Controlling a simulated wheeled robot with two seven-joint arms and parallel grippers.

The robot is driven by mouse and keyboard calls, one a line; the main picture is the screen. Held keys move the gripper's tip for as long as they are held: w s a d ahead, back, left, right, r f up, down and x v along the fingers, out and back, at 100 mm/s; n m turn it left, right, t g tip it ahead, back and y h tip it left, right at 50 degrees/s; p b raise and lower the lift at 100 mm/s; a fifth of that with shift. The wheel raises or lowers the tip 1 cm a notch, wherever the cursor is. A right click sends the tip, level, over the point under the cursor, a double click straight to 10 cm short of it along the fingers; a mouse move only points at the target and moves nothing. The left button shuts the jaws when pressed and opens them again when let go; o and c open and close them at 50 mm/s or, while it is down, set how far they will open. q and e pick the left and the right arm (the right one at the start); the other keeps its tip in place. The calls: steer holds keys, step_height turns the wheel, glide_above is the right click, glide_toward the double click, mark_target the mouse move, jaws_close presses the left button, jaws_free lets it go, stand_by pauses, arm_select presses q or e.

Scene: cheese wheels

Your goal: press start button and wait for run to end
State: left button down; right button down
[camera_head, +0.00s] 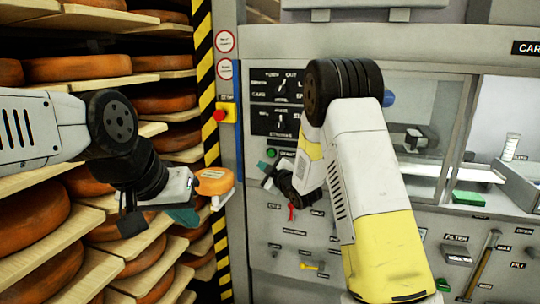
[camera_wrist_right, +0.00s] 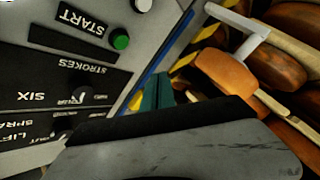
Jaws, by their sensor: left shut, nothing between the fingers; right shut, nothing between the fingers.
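The green start button (camera_head: 271,153) is on the grey machine panel, left of centre in the head view. In the right wrist view the green button (camera_wrist_right: 120,39) sits beside the START label (camera_wrist_right: 82,20). My right gripper (camera_head: 267,172) is shut and empty, close to the panel just below the button; I cannot tell whether it touches anything. Its teal fingertips (camera_wrist_right: 155,92) show in the wrist view, apart from the button in the picture. My left gripper (camera_head: 184,216) is shut and empty, low in front of the cheese shelves.
Shelves of orange cheese wheels (camera_head: 76,67) fill the left. A red emergency button (camera_head: 220,115) is on the striped post. Labelled switches, including a red lever (camera_head: 291,211), lie below. A window (camera_head: 425,115) is at right.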

mark_target(271, 157)
steer(key=shift+w+d, duration=0.45)
steer(key=shift+w, duration=0.85)
steer(key=shift+w+d, duration=0.45)
steer(key=shift+w, duration=0.9)
steer(key=shift+w+d, duration=0.45)
steer(key=shift+w, duration=0.85)
steer(key=shift+w, duration=0.2)
steer(key=shift+w+d, duration=0.1)
steer(key=shift+w, duration=0.1)
